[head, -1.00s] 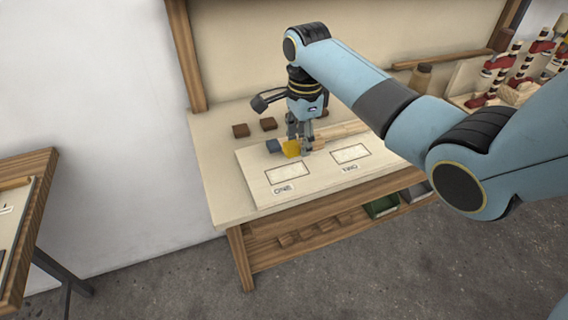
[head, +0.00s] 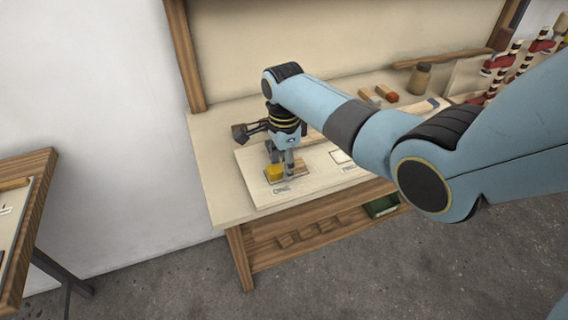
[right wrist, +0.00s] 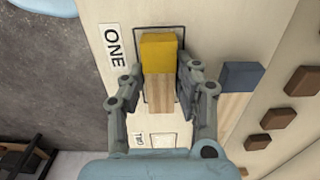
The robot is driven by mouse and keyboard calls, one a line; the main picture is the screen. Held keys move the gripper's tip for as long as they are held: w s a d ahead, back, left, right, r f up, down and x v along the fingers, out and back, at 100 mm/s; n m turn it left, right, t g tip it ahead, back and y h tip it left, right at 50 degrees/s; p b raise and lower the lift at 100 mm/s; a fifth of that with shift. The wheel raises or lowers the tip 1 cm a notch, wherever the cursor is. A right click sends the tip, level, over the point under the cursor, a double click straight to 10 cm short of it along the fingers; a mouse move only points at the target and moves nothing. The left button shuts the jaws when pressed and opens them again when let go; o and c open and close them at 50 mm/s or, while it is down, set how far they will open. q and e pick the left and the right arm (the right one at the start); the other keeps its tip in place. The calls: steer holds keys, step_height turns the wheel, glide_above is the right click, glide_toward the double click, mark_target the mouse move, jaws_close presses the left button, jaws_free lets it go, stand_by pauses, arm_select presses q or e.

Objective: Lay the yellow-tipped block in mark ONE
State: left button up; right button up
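The yellow-tipped block (right wrist: 159,55), yellow at one end and pale wood at the other, is over mark ONE (right wrist: 137,35) in the right wrist view, inside its dark outline. Its yellow end (head: 274,173) also shows in the head view. My right gripper (right wrist: 160,68) has a finger on each side of the block and appears shut on it. The gripper (head: 284,168) points down at the board in the head view. I cannot tell whether the block touches the board. The ONE label (right wrist: 114,47) is beside the outline. My left gripper is not in view.
A blue-tipped block (right wrist: 242,76) lies to the right in the wrist view, near several brown pieces (right wrist: 278,118). Mark TWO (head: 340,157) is partly hidden by my right arm. A jar (head: 419,79) and red-tipped pieces (head: 387,93) stand farther back on the bench.

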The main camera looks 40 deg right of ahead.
steer(key=o, duration=0.4)
step_height(320, 180, up, 12)
steer(key=shift+r+p, duration=0.15)
steer(key=shift+p, duration=0.2)
stand_by(0.5)
